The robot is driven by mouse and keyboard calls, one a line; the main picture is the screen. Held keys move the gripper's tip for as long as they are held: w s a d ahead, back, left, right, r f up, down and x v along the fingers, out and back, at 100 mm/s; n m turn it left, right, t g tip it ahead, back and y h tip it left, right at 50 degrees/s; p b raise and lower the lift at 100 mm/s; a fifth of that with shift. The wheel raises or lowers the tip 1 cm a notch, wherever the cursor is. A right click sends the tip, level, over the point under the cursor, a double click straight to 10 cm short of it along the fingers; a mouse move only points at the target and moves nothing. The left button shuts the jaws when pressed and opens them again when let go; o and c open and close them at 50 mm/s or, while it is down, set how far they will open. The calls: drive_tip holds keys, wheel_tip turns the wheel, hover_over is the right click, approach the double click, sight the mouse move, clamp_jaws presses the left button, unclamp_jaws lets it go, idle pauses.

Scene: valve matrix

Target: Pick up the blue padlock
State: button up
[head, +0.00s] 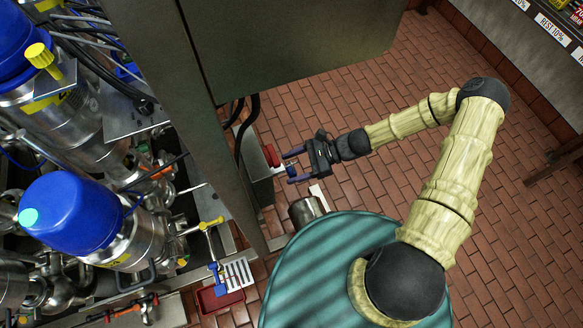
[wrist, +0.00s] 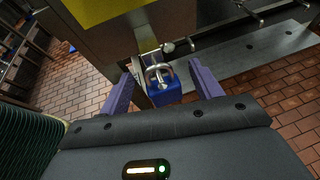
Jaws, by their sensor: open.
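The blue padlock (wrist: 163,93) shows in the wrist view with its metal shackle upward. It is between the two purple fingers of my gripper (wrist: 165,65), with gaps visible on both sides. The shackle is close to a light metal piece behind it; I cannot tell whether it hangs on it. In the head view my gripper (head: 288,167) is open and points left, next to the grey cabinet. A small blue spot between its fingers there is too small to make out clearly.
A red part (head: 271,155) sits just left of the fingertips, by the grey cabinet (head: 215,120). Blue-capped valves (head: 75,215) and pipes crowd the left. A red tray (head: 208,302) lies low near them. Brick floor (head: 350,90) is open behind my arm.

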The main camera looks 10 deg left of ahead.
drive_tip(key=shift+s+a+f, duration=0.2)
drive_tip(key=shift+a+f, duration=0.05)
drive_tip(key=shift+a, duration=0.2)
drive_tip(key=shift+c, duration=0.2)
drive_tip(key=c, duration=1)
